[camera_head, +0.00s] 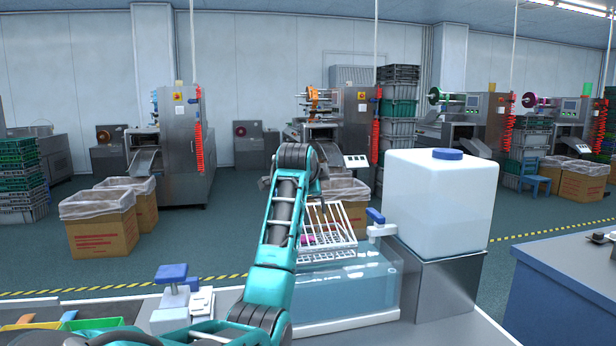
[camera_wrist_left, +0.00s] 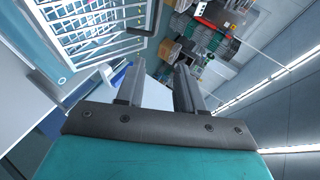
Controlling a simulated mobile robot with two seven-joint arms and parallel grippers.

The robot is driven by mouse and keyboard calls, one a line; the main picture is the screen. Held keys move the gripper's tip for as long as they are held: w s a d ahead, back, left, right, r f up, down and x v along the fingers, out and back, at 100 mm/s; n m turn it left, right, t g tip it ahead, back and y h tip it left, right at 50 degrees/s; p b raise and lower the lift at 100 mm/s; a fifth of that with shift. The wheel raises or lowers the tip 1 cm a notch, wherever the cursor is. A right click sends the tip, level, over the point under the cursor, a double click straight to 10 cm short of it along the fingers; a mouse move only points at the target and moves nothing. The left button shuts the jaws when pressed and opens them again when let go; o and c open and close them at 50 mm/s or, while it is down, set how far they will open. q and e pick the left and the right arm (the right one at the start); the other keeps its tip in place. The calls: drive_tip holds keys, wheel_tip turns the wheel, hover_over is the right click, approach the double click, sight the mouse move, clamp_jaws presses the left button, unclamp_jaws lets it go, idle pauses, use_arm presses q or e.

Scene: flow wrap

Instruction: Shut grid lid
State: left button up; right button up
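The white grid lid (camera_head: 334,222) stands raised and tilted above a clear water tank (camera_head: 345,290) in the head view. A flat white grid basket (camera_head: 325,254) lies below it at the tank's top, with a small pink item partly visible. White grid bars (camera_wrist_left: 100,28) also fill the upper left of the left wrist view. My left arm reaches up and forward just left of the lid, and its links hide the gripper in the head view. In the left wrist view, my left gripper (camera_wrist_left: 157,80) has its two fingers apart with nothing between them, beside the grid. My right gripper is not in view.
A white container with a blue cap (camera_head: 440,200) stands on a metal block right of the tank. A tap with a blue handle (camera_head: 377,222) is between them. A blue-topped device (camera_head: 172,285) and coloured trays (camera_head: 60,326) are at left.

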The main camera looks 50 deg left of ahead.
use_arm(q)
drive_tip(key=v, duration=1.1)
drive_tip(key=shift+s+d+b, duration=0.2)
drive_tip(key=shift+s+b, duration=0.05)
drive_tip(key=shift+b, duration=0.1)
drive_tip(key=shift+r, duration=0.1)
